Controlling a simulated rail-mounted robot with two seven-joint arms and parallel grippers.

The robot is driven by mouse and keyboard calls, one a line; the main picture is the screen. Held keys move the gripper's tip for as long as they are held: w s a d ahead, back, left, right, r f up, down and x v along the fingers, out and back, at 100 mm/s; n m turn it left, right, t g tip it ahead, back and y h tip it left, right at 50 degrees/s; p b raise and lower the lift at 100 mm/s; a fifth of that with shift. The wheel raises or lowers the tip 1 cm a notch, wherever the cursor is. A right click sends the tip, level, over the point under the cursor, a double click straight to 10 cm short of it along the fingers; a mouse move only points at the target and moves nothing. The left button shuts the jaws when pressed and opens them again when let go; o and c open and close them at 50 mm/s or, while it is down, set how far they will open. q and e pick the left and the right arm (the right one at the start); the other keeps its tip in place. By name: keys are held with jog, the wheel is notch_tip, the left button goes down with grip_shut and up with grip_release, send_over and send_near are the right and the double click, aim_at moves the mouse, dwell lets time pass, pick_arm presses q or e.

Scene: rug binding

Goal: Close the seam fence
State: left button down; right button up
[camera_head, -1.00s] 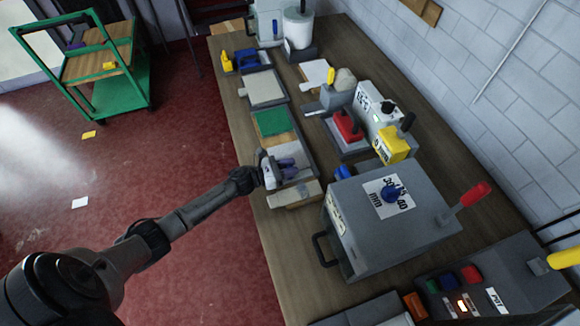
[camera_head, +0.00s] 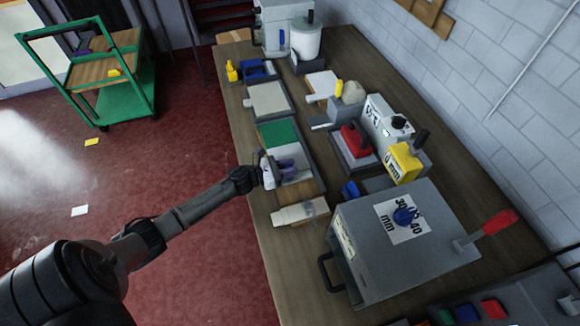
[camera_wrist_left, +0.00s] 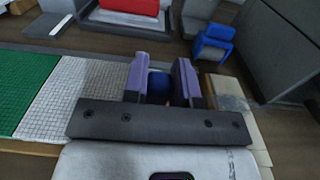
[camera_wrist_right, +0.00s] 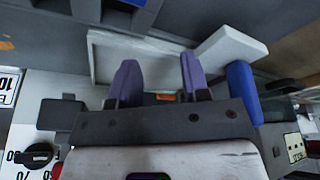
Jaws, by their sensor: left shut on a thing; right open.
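A long grey tray beside the table's left edge holds a green panel (camera_head: 278,133) and a white gridded panel (camera_head: 300,163), which appears to be part of the seam fence. The gridded panel (camera_wrist_left: 80,92) lies against the green panel (camera_wrist_left: 25,85) in the left wrist view. My left gripper (camera_head: 285,165) has its purple fingers shut on a small blue knob (camera_wrist_left: 160,87) at the panel's end. The fingers partly hide the knob. My right gripper (camera_wrist_right: 157,75) is open with nothing between its fingers; it is outside the head view.
Bare wood (camera_head: 300,192) shows at the tray's near end, with a beige block (camera_head: 300,213) beyond it. A large grey box (camera_head: 400,240) with a blue dial stands at right. A red-topped device (camera_head: 355,143) stands behind the tray.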

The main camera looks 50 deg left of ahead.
pick_arm(q)
jog(key=c, duration=0.9)
grip_release()
jog(key=shift+d, duration=0.1)
pick_arm(e)
jog(key=shift+s+d+f, duration=0.1)
jog(key=shift+s+d, duration=0.2)
pick_arm(q)
jog(key=shift+s, duration=0.15)
jog(key=shift+s+a+f, duration=0.1)
jog(key=shift+s+a, duration=0.1)
jog(key=shift+s, duration=0.05)
pick_arm(e)
jog(key=shift+w+a, duration=0.1)
pick_arm(q)
jog(key=b+v, duration=0.1)
jog(key=v, duration=1)
jog(key=shift+s+a+b, duration=0.1)
jog(key=shift+s+b, duration=0.05)
jog(key=shift+b, duration=0.15)
pick_arm(e)
jog(key=shift+a+f, duration=0.15)
jog(key=shift+f, duration=0.6)
pick_arm(q)
jog(key=shift+v, duration=0.85)
pick_arm(e)
jog(key=shift+d, duration=0.2)
jog(key=shift+a, duration=0.15)
